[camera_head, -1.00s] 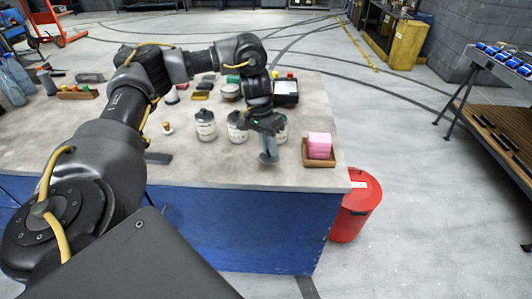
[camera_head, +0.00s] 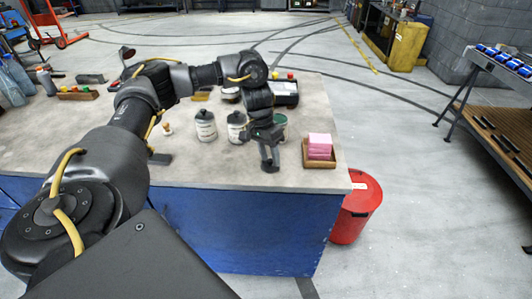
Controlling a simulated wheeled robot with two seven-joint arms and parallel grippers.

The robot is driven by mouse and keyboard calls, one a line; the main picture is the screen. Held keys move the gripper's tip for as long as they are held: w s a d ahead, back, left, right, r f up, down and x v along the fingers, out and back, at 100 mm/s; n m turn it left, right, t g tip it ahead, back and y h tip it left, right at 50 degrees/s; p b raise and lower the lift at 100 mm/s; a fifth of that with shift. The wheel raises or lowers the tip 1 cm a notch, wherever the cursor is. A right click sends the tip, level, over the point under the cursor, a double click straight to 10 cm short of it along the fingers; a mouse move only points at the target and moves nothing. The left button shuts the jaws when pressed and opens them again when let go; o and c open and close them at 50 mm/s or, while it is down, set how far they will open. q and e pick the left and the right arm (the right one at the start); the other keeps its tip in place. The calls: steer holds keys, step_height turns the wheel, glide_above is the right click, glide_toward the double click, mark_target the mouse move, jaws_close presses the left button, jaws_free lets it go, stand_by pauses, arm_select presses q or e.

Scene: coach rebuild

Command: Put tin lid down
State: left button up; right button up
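Three pale tins with labels stand near the front of the table: the left tin (camera_head: 206,127), the middle tin (camera_head: 236,130) and a right tin (camera_head: 282,124), partly hidden behind my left gripper. The left tin has a dark top. My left gripper (camera_head: 269,164) points down between the middle tin and the pink block, low over the table near its front edge. Its fingers are dark and small, and I cannot tell whether they are apart or hold anything. I cannot make out a separate tin lid. My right gripper is not in view.
A pink block stack (camera_head: 319,141) sits on a wooden tray (camera_head: 320,162) to the right. A dark flat piece (camera_head: 159,158) lies left of the tins. A red bin (camera_head: 355,208) stands beside the table (camera_head: 215,174). The table's front strip is mostly clear.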

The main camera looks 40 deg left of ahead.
arm_select(q)
steer(key=shift+r, duration=0.1)
steer(key=shift+r, duration=0.3)
steer(key=p+v, duration=0.2)
steer(key=v, duration=0.9)
steer(key=shift+r+p, duration=0.25)
steer(key=shift+p, duration=0.1)
steer(key=shift+a, duration=0.1)
